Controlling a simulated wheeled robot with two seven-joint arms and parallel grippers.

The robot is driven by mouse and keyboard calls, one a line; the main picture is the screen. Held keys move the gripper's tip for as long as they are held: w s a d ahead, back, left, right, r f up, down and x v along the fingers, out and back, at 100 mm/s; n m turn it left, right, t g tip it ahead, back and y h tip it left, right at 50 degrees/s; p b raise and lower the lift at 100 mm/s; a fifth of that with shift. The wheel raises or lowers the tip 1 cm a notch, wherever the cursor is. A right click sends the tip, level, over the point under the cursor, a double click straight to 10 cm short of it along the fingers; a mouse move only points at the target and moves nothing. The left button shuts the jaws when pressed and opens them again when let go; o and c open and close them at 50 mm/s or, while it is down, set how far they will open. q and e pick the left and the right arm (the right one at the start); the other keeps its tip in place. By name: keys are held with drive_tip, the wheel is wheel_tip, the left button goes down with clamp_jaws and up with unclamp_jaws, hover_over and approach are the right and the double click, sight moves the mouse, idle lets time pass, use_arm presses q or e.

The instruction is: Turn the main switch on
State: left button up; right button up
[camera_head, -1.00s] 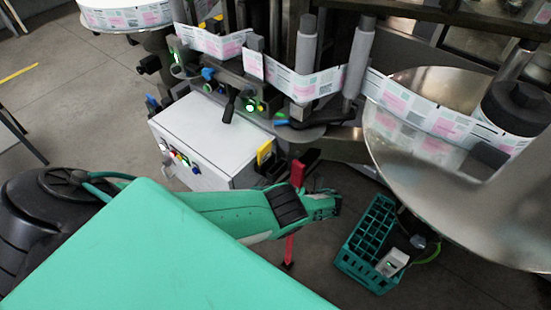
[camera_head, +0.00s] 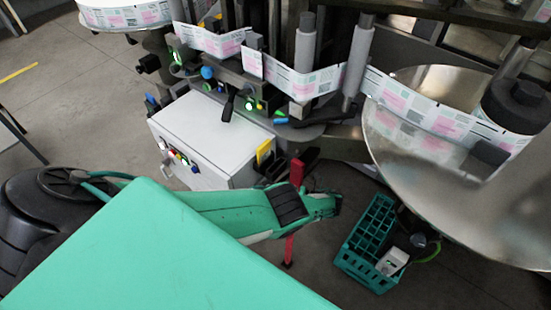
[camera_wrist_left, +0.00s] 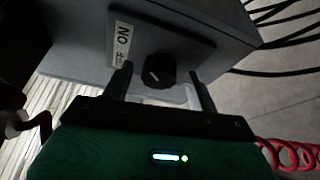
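The main switch is a black rotary knob (camera_wrist_left: 158,70) on a dark plate of a grey box (camera_wrist_left: 75,35), in the left wrist view. A pale label (camera_wrist_left: 122,44) beside it reads ON, with less legible lettering next to it, probably OFF. A small light mark shows on the knob; its exact setting is hard to tell. My left gripper (camera_wrist_left: 160,82) is open, with one finger on each side of the knob; contact cannot be told. In the head view my left gripper (camera_head: 333,204) reaches past the white cabinet, and the knob is not visible. My right gripper is not in view.
A white cabinet (camera_head: 205,130) with coloured buttons stands behind my left arm. A red post (camera_head: 294,180) is close to the gripper. A teal crate (camera_head: 350,262) sits on the floor to the right, below a large metal disc (camera_head: 440,190). Dark cables (camera_wrist_left: 275,20) run beside the box.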

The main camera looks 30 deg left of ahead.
use_arm(q)
drive_tip(key=b+v, duration=0.3)
drive_tip(key=v, duration=0.4)
drive_tip(key=shift+d+b, duration=0.25)
drive_tip(key=shift+b, duration=0.05)
